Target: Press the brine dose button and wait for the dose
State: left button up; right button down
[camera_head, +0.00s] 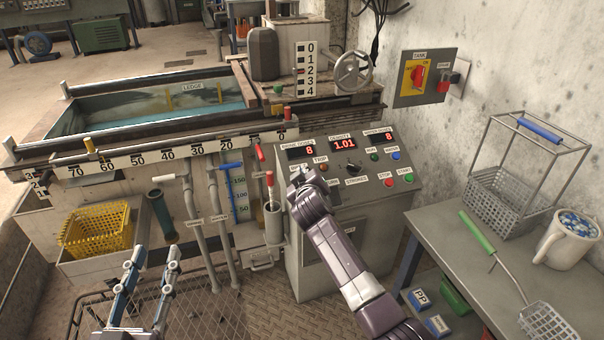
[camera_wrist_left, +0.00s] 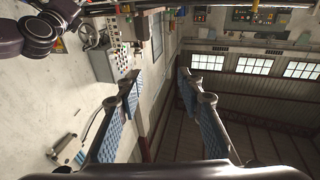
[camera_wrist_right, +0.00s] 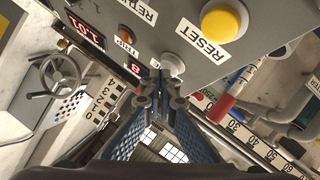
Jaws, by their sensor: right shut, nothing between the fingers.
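The control panel (camera_head: 345,165) stands right of the tank, with a red display (camera_head: 300,152) reading 8 at its left and another reading 1.01 (camera_head: 343,145). My right gripper (camera_head: 299,178) is shut and empty at the panel's left part. In the right wrist view its fingertips (camera_wrist_right: 167,92) are in front of a small grey round part (camera_wrist_right: 172,63); I cannot tell whether they touch it. The brine dose button is not clearly visible; the gripper covers that area. A yellow button (camera_wrist_right: 224,20) shows near a RESET label. My left gripper (camera_head: 146,272) is open and empty, away from the panel.
Green, blue and red buttons (camera_head: 388,181) fill the panel's right side. A side table (camera_head: 480,285) at right holds a wire basket (camera_head: 497,192), a white mug (camera_head: 566,243) and a green-handled strainer. A yellow basket (camera_head: 95,232) stands left. A red-handled tool (camera_wrist_right: 221,107) is close to my right gripper.

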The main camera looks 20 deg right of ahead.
jog(key=shift+s+r+p, duration=0.1)
jog(key=shift+r+p, duration=0.15)
jog(key=shift+p, duration=0.05)
pick_arm(q)
notch_tip(320, 180, down, 8)
jog(key=a+g+y, duration=0.1)
jog(key=g, duration=0.2)
jog(key=shift+s+a+g+p, duration=0.15)
jog(key=shift+s+g+p, duration=0.2)
jog(key=shift+s+g, duration=0.05)
pick_arm(e)
jog(key=shift+s+r, duration=0.15)
jog(key=shift+r, duration=0.1)
pick_arm(q)
jog(key=shift+s, duration=0.1)
